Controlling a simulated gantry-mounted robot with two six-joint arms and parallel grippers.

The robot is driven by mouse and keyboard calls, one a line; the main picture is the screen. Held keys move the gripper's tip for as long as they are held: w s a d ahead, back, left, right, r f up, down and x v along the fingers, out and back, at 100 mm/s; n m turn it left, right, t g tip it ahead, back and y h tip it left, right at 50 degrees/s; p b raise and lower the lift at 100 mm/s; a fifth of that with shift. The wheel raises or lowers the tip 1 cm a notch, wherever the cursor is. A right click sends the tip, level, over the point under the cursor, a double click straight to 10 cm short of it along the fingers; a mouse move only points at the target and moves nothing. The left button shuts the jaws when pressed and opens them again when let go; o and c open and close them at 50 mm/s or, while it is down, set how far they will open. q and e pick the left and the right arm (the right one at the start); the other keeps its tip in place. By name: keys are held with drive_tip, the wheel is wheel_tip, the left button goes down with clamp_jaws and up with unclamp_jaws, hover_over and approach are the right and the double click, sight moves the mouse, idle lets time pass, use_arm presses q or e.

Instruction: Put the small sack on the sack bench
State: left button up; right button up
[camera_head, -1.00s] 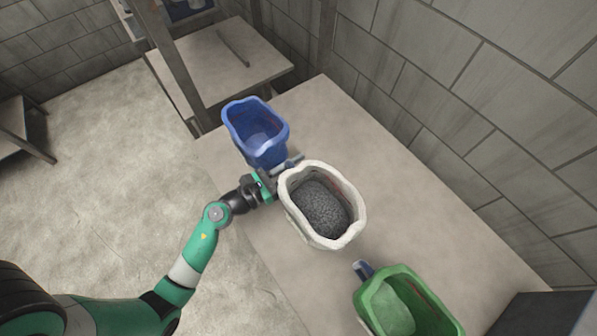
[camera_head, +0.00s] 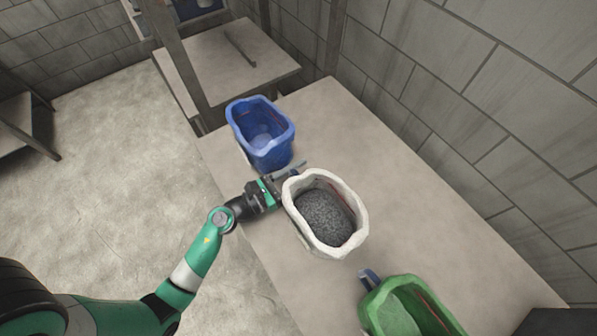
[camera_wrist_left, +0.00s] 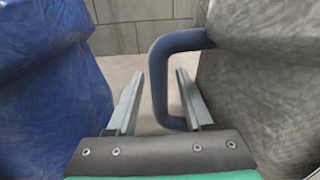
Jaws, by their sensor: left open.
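A white open-topped sack (camera_head: 345,243) with dark grey grainy fill stands upright on the near bench (camera_head: 400,180). A blue sack (camera_head: 268,152) and a green sack (camera_head: 432,306) stand on the same bench. I cannot tell which one is the small sack, or which surface is the sack bench. My left gripper (camera_head: 291,172) is open between the blue and white sacks. In the left wrist view its fingers (camera_wrist_left: 158,98) stand either side of a dark blue loop handle (camera_wrist_left: 157,85) on the grey-white sack wall (camera_wrist_left: 265,70). My right gripper is out of view.
A second bench (camera_head: 205,70) with a thin bar on it stands behind, past dark posts. A block wall (camera_head: 480,90) runs along the right of the near bench. Bare bench top lies right of the sacks. Open floor (camera_head: 110,170) lies to the left.

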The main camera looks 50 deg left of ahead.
use_arm(q)
drive_tip(key=shift+r, duration=0.2)
drive_tip(key=s, duration=0.8)
drive_tip(key=s+a+p, duration=0.1)
drive_tip(key=s, duration=0.3)
drive_tip(key=shift+f, duration=0.1)
drive_tip(key=shift+a, duration=0.1)
